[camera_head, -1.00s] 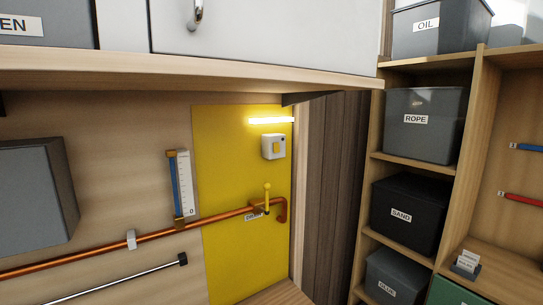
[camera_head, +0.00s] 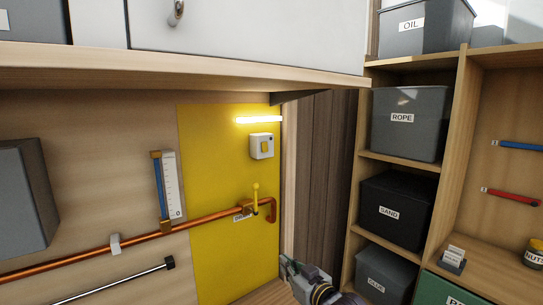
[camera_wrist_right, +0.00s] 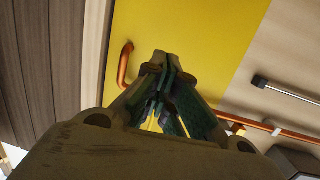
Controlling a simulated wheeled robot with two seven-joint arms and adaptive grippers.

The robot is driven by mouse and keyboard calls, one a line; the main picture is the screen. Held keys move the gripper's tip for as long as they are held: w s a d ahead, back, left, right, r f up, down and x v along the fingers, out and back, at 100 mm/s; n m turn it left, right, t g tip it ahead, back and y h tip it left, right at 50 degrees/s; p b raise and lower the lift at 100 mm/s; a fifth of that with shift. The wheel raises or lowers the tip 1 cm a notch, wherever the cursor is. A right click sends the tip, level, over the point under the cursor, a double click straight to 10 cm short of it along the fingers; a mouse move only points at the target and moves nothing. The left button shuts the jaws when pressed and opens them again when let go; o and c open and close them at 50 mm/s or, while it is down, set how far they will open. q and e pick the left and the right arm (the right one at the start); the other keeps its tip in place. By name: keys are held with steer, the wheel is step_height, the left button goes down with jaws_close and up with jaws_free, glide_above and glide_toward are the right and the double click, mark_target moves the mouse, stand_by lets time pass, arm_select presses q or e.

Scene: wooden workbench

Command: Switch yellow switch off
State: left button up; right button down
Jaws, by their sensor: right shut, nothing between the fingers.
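The yellow switch (camera_head: 266,146) is a yellow rocker on a pale box, high on a yellow panel (camera_head: 215,150). A bright light strip (camera_head: 260,120) is lit just above it. The rocker's tilt is too small to tell. My right gripper (camera_head: 286,263) comes in at the bottom of the head view, below and apart from the switch. In the wrist view, my right gripper (camera_wrist_right: 165,58) is shut and empty, with its tips in front of the yellow panel. The switch does not show in that view. My left gripper is out of view.
A copper pipe (camera_head: 140,241) with an upright yellow valve handle (camera_head: 255,195) crosses the panel below the switch. A wooden shelf (camera_head: 200,75) overhangs above. Shelves with labelled bins, such as the ROPE bin (camera_head: 408,125), stand at right. The space before the switch looks clear.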

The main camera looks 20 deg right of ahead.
steer(key=w+d+r+t+y, duration=0.1)
steer(key=r+t, duration=0.1)
steer(key=r, duration=0.6)
steer(key=w+d+r+n+t+y, duration=0.1)
steer(key=r+t+y, duration=0.1)
steer(key=r, duration=0.6)
steer(key=d+r+t+y, duration=0.1)
steer(key=r+t, duration=0.2)
steer(key=r, duration=0.5)
steer(key=shift+w+d+r+t+y, duration=0.3)
steer(key=shift+w+d+r, duration=0.05)
steer(key=shift+w+r, duration=0.05)
steer(key=shift+w+r, duration=0.1)
steer(key=p, duration=0.3)
glide_toward(263, 143)
steer(key=shift+r, duration=1.6)
steer(key=shift+w+a+f+p, duration=0.1)
steer(key=shift+w+a+p, duration=0.15)
steer(key=shift+w, duration=0.35)
steer(key=shift+w+a+f+p, duration=0.1)
steer(key=shift+w+a+p, duration=0.1)
steer(key=shift+w, duration=0.35)
steer(key=shift+w+a+f+p, duration=0.1)
steer(key=shift+w+p, duration=0.15)
steer(key=shift+w, duration=0.35)
